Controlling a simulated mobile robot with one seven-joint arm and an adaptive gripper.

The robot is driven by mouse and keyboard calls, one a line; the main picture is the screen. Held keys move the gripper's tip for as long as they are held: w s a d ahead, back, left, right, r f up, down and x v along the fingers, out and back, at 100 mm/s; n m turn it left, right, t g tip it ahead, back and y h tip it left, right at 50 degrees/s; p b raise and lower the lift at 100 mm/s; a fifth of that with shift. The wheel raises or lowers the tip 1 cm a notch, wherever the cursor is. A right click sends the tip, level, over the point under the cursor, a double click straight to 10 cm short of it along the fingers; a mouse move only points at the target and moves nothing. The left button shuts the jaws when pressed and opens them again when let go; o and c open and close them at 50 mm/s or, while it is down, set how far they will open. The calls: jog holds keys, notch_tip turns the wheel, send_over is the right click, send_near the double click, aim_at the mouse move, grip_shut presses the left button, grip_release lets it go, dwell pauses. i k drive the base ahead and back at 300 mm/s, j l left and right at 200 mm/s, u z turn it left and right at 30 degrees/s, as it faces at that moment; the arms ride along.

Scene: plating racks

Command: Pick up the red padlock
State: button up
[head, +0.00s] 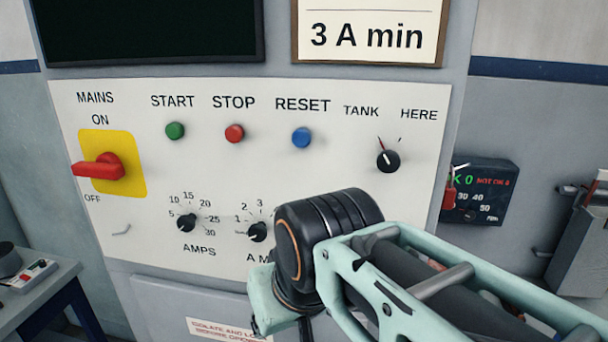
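The red padlock (450,197) is at the right, at the left edge of a small dark box (487,190) with a dial and lit display. It appears upright, with a pale shackle above its red body. I cannot tell whether it hangs from the box or is only in front of it. My arm reaches in from the lower right and its dark, rounded joint is in front of the panel, left of and below the padlock. My gripper is not visible.
The white control panel (215,225) has a red mains switch (98,168), coloured buttons and several knobs. A small bench (40,285) with a switch box (32,275) stands lower left. A grey metal box (580,245) is at the far right.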

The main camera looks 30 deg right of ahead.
aim_at(450, 192)
jog(key=l+z, duration=0.1)
jog(key=z, duration=0.3)
jog(key=l+z, duration=0.15)
jog(key=z, duration=0.25)
jog(key=l+z, duration=0.15)
jog(key=z, duration=0.25)
jog(key=k+l, duration=0.05)
